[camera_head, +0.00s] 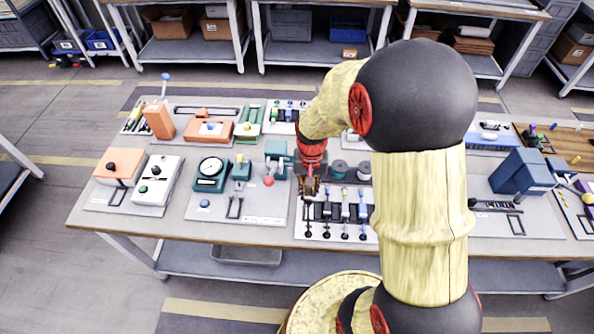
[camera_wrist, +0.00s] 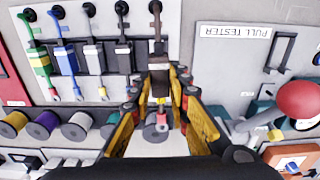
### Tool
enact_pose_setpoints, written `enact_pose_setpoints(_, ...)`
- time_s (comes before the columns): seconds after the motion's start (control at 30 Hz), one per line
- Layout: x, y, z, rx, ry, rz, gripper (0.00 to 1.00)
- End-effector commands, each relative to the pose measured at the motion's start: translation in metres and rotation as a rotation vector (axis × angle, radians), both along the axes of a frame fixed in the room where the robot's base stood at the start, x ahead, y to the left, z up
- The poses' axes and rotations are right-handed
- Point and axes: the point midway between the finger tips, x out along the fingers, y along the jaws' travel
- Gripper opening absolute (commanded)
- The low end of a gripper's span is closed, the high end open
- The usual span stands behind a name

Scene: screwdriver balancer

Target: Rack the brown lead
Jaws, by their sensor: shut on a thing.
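My gripper (camera_wrist: 160,90) is shut on the brown lead (camera_wrist: 158,62), with one yellow finger on either side of its dark block. The lead's black knob end points to the top of the wrist view and its red tip points back between the fingers. It lines up with the end of a row of leads on a white rack (camera_wrist: 80,88). I cannot tell whether it sits in a slot or is held just above. In the head view my gripper (camera_head: 311,184) is over the left end of that rack (camera_head: 327,234).
Beside it in the wrist view are a green-yellow lead (camera_wrist: 38,58), a blue lead (camera_wrist: 64,58) and grey leads (camera_wrist: 95,55). Spools (camera_wrist: 47,124) stand behind the rack. A pull tester with a red knob (camera_wrist: 298,98) is close on the other side.

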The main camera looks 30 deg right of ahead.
Motion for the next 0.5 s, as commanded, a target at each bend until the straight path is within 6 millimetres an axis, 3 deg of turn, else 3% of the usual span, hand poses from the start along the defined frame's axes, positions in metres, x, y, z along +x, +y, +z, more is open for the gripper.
enact_pose_setpoints(0.27,-0.009,-0.005,-0.011,0.0,0.0,-0.035,0.0)
enact_pose_setpoints(0.5,-0.008,-0.005,-0.036,-0.001,-0.001,-0.034,0.0)
